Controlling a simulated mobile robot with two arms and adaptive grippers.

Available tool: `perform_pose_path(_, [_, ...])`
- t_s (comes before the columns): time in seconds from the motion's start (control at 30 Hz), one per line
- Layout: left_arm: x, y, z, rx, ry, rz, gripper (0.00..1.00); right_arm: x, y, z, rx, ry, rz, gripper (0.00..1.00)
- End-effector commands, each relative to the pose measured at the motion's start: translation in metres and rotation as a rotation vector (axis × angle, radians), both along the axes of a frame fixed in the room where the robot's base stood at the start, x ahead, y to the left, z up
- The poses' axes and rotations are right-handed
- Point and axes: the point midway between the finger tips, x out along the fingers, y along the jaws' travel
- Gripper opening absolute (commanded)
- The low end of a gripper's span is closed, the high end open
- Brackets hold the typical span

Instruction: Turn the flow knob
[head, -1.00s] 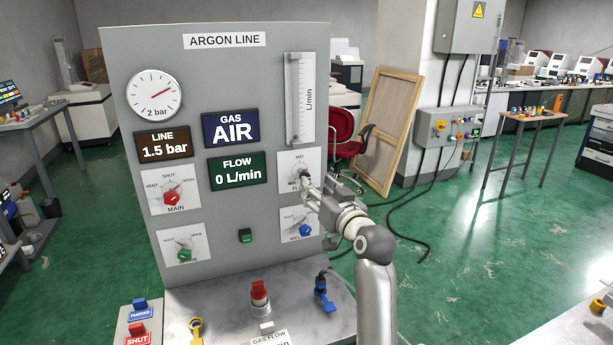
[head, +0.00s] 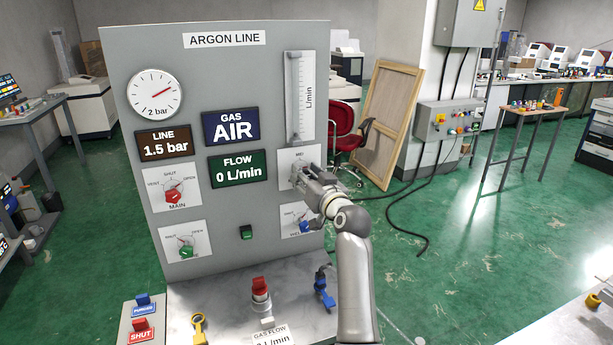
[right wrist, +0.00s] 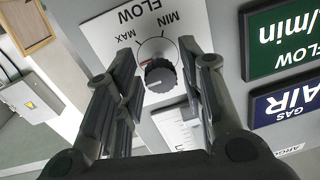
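The flow knob (right wrist: 160,75) is a dark, ribbed round knob on a white plate marked FLOW, MIN and MAX, upside down in the right wrist view. My right gripper (right wrist: 158,62) is open, with one finger on each side of the knob and gaps between. In the head view my right gripper (head: 303,177) is in front of the flow plate (head: 287,156) and hides the knob. The green flow display (head: 238,169) reads 0 L/min. My left gripper is not in view.
The red MAIN knob (head: 174,195), green knob (head: 186,251) and blue knob (head: 305,226) are on the same grey panel (head: 232,75). A glass flow tube (head: 299,98) is above the flow plate. A red-topped valve (head: 260,288) and blue lever (head: 320,285) stand on the ledge below.

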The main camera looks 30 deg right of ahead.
Motion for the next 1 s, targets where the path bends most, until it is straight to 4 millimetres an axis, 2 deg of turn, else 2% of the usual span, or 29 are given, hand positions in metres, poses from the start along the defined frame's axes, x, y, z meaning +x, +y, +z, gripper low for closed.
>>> perform_pose_path(0.03, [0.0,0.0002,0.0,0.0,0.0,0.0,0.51,-0.0001,-0.0001,-0.0001,0.0,0.0,0.0,0.26])
perform_pose_path(0.23, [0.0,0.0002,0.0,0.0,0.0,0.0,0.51,-0.0002,0.0,-0.0002,0.0,0.001,0.0,0.0])
perform_pose_path(0.57, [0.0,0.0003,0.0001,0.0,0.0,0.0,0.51,-0.0003,-0.0002,-0.0008,-0.043,0.013,0.0,0.0])
perform_pose_path(0.77, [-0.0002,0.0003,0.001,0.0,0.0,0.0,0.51,-0.0004,-0.0005,-0.0005,-0.156,0.039,0.001,0.0])
perform_pose_path(1.0, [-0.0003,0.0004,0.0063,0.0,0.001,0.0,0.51,-0.0004,-0.0003,0.001,-0.363,0.089,0.0,0.0])
